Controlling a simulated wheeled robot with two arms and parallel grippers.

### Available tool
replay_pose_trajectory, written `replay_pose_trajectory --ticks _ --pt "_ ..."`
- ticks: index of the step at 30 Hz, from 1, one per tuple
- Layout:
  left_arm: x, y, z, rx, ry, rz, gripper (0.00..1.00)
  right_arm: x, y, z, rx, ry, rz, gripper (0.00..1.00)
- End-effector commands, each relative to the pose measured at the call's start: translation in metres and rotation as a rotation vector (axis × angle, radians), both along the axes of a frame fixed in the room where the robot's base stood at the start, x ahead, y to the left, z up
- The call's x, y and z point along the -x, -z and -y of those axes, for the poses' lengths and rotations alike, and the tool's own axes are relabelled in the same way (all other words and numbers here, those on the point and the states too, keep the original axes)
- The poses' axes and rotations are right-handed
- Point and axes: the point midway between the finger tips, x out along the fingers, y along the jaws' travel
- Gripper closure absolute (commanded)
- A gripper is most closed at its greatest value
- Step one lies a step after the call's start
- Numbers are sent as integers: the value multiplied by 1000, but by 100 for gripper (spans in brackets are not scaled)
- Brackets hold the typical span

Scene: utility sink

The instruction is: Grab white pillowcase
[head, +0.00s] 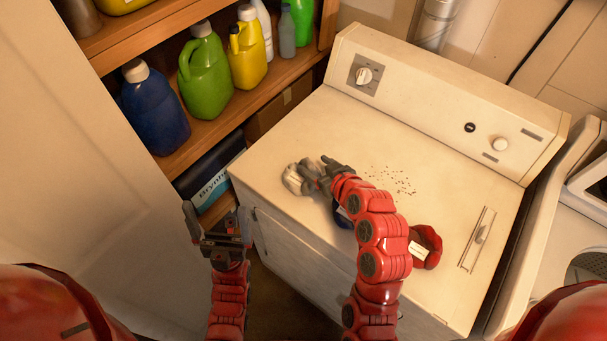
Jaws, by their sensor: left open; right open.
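A small pale, crumpled-looking thing (294,184) lies on the white machine's top at the tips of my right gripper (312,174). It may be the white pillowcase, but the gripper partly covers it and I cannot tell for sure. My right gripper is open and reaches over the machine top; whether it touches the pale thing is unclear. My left gripper (217,218) is open and empty, upright in front of the machine's left front corner, apart from everything on top.
The white machine (290,135) has a raised back panel with knobs. A dark blue thing (342,218) and a red thing (430,240) with a white label lie partly behind my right arm. Dark specks (395,180) dot the top. Shelves with bottles (207,75) stand left.

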Motion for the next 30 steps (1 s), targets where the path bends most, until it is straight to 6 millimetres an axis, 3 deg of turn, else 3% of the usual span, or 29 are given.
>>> replay_pose_trajectory --ticks 5,12,20,30 --pt "0 -23 0 0 0 0 0 -13 10 -10 0 -2 -7 32" --pt "0 -30 0 0 0 0 0 -28 21 -18 0 0 0 32" --pt "0 -29 0 0 0 0 0 -29 24 -19 0 1 0 32" --pt "0 -29 0 0 0 0 0 -29 24 -19 -1 0 0 91"
